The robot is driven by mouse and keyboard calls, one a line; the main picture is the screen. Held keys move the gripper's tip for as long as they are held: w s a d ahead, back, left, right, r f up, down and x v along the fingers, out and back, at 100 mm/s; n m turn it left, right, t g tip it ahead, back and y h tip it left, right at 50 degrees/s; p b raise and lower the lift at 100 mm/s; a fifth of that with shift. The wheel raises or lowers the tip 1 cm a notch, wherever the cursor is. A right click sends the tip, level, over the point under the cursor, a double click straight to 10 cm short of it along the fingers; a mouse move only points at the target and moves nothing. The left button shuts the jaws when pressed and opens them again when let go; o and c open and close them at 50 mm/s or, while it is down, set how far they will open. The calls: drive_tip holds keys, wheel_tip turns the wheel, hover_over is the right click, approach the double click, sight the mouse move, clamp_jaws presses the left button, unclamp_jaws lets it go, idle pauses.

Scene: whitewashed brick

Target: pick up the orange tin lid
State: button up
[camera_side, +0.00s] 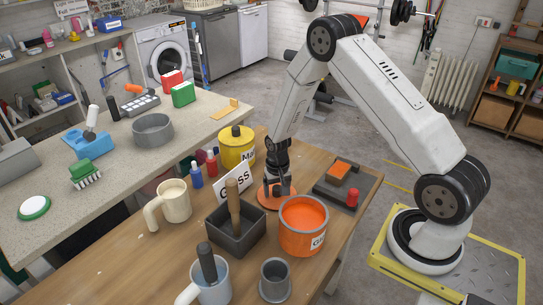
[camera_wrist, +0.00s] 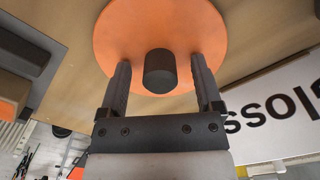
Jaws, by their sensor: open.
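The orange tin lid (camera_wrist: 205,30) is a flat orange disc with a dark round knob (camera_wrist: 160,72) in its middle. In the side view the lid (camera_side: 266,200) lies on the wooden table just behind and left of the orange tin (camera_side: 299,241), partly hidden by my gripper. My gripper (camera_side: 280,189) is low over the lid. In the wrist view my gripper (camera_wrist: 160,80) is open, with one finger on each side of the knob and a gap on both sides.
A white sign (camera_wrist: 285,100) reading GLOSS stands close to the left of the lid in the side view. A yellow tin (camera_side: 237,150) stands behind it, a grey box with a wooden-handled tool (camera_side: 234,205) in front. A dark tray (camera_side: 330,193) lies to the right.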

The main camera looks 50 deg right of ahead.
sight(278, 190)
clamp_jaws()
drive_tip(key=shift+r, duration=0.15)
drive_tip(key=shift+r, duration=4.9)
drive_tip(key=shift+a, duration=0.1)
drive_tip(key=s+a+r+n, duration=0.3)
drive_tip(key=s+a+n, duration=0.1)
drive_tip(key=s+n, duration=0.3)
drive_tip(key=s+a+r+n, duration=0.4)
drive_tip(key=s+n, duration=0.3)
drive_tip(key=n, duration=0.4)
drive_tip(key=shift+s+a+r, duration=0.2)
drive_tip(key=shift+a, duration=0.25)
